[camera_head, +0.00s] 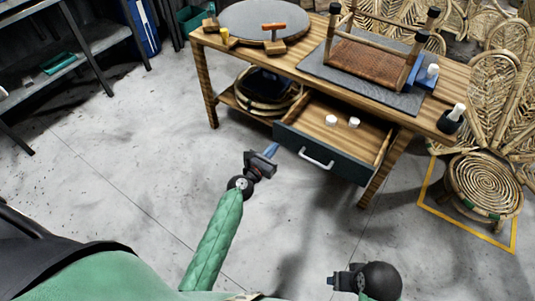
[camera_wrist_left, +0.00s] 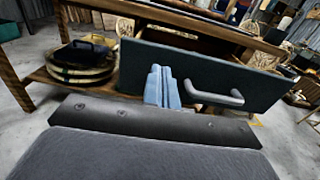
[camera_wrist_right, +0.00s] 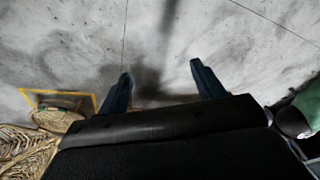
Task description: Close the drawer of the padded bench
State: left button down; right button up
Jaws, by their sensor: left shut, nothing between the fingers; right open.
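The drawer (camera_head: 362,168) of the wooden bench (camera_head: 208,75) stands pulled out, with its dark front panel and pale bar handle (camera_head: 316,157) facing me. Two small white items (camera_head: 343,121) lie inside it. My left gripper (camera_head: 271,150) is shut and empty, just in front of the left end of the drawer panel. In the left wrist view its blue fingers (camera_wrist_left: 162,85) overlap the panel (camera_wrist_left: 215,82), left of the handle (camera_wrist_left: 214,96); I cannot tell whether they touch. My right gripper (camera_head: 331,281) is low at the bottom, away from the bench; its fingers (camera_wrist_right: 163,82) are open and empty over bare floor.
The bench top carries a round grey pad (camera_head: 262,18), an orange-handled tool (camera_head: 274,38) and a woven stool frame (camera_head: 370,62) on a dark mat. A rattan chair (camera_head: 483,185) stands at right inside yellow floor lines. The floor before the drawer is clear.

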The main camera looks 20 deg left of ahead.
aim_at(289, 130)
pick_arm(q)
jog(key=x, duration=0.6)
jog(key=shift+w+p, duration=0.2)
jog(key=shift+p, duration=0.2)
jog(key=shift+w+d, duration=0.25)
jog(key=shift+w, duration=0.4)
pick_arm(e)
jog(key=shift+s+d+r, duration=0.35)
jog(key=shift+d+r, duration=0.25)
jog(key=shift+r, duration=0.05)
pick_arm(q)
jog(key=shift+w, duration=0.1)
pick_arm(e)
jog(key=shift+w, duration=0.1)
pick_arm(q)
jog(key=shift+w+d, duration=0.1)
jog(key=shift+w, duration=0.05)
jog(key=b+x, duration=0.4)
jog(key=x, duration=1.8)
jog(key=shift+w+f, duration=0.15)
jog(key=shift+w, duration=0.05)
pick_arm(e)
jog(key=w+a+f+t+y, duration=0.1)
jog(key=w+a+f, duration=0.1)
jog(key=a+f, duration=0.3)
jog(key=shift+w+a+f, duration=0.15)
jog(key=shift+a+f, duration=0.1)
jog(key=shift+f, duration=0.4)
